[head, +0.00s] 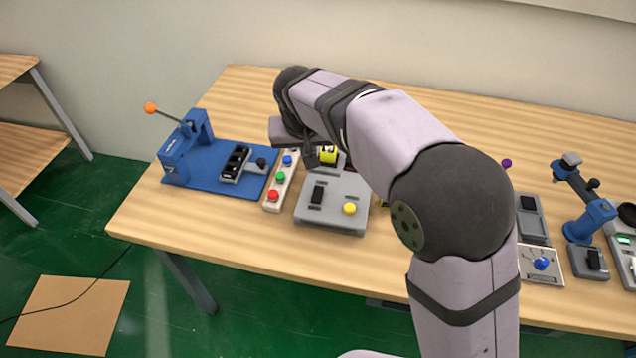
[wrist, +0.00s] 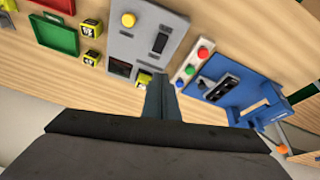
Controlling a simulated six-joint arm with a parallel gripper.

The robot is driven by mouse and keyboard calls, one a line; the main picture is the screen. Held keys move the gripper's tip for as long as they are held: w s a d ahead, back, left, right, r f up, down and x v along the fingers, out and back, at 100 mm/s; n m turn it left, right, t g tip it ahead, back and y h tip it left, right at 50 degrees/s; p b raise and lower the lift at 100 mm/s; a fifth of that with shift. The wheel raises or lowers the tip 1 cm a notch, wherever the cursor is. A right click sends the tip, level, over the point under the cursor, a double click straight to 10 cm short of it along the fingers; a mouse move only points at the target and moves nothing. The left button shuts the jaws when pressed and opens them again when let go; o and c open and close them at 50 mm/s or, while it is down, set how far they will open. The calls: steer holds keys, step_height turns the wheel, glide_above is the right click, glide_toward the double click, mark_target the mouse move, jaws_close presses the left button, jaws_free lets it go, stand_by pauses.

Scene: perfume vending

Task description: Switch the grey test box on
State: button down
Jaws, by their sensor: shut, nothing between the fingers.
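The grey test box (head: 333,221) sits on the wooden table, left of my arm. Its top carries a black switch (head: 317,194) and a round yellow button (head: 349,208). In the wrist view the box (wrist: 142,42) also shows the switch (wrist: 160,42), the button (wrist: 128,19) and a dark recess (wrist: 120,68). My gripper (wrist: 160,82) is shut and empty, with its fingertips over the box's edge on the side away from the button, apart from the switch. Which way the switch is tipped is too small to tell. My arm hides part of the box's surroundings in the head view.
A strip with red, green and blue buttons (head: 280,184) stands left of the box. Beyond it is a blue press fixture (head: 205,166) with an orange-knobbed lever. A yellow cube (wrist: 143,79) lies by my fingertips. Trays and cubes lie on the box's other side.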

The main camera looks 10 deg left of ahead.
mark_target(319, 187)
steer(key=shift+s+d+f+m, duration=0.1)
steer(key=shift+d+m, duration=0.1)
steer(key=shift+m, duration=0.5)
steer(key=shift+s+d+f+m, duration=0.1)
steer(key=shift+d+m, duration=0.1)
steer(key=shift+m, duration=0.5)
steer(key=shift+f, duration=0.1)
steer(key=p+x, duration=0.1)
steer(key=x, duration=0.3)
steer(key=p+x, duration=0.2)
steer(key=x, duration=0.3)
steer(key=s+p+x, duration=0.1)
steer(key=p+x, duration=0.1)
steer(key=x, duration=0.2)
steer(key=shift+w+d+f, duration=0.2)
steer(key=shift+f, duration=0.3)
steer(key=shift+f, duration=0.1)
